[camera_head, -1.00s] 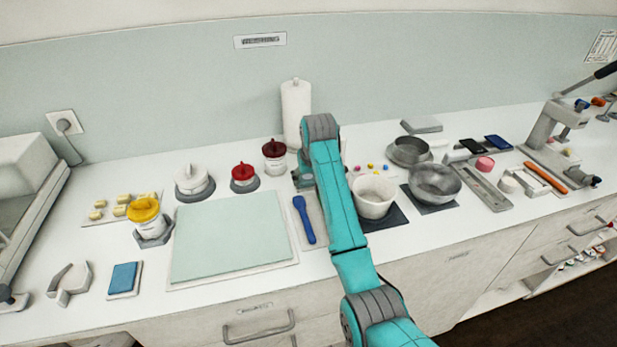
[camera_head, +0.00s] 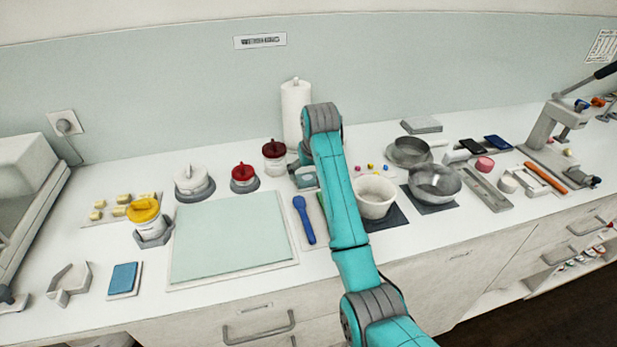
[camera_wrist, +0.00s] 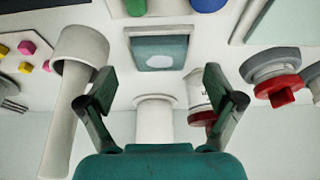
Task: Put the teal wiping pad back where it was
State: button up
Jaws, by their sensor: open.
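A flat teal square pad with a pale, rounded centre (camera_wrist: 160,51) lies on a pale holder or tile on the counter in the wrist view. It also appears as a small teal patch behind the spatulas in the head view (camera_head: 306,178). My gripper (camera_wrist: 159,88) is open, with nothing between its fingers. The pad lies ahead of the fingertips and looks apart from them. In the head view my arm hides most of the gripper. A separate blue pad (camera_head: 124,278) lies on a white tile at the front left.
A paper towel roll (camera_head: 296,115) and a red-lidded jar (camera_head: 274,156) stand close behind the pad. Blue (camera_head: 304,220) and green spatulas lie in front. A white pot (camera_head: 373,197) stands right. The mint mat (camera_head: 230,235) is bare.

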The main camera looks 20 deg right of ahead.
jog(key=v, duration=0.8)
jog(key=shift+s+r, duration=0.15)
jog(key=shift+r, duration=0.15)
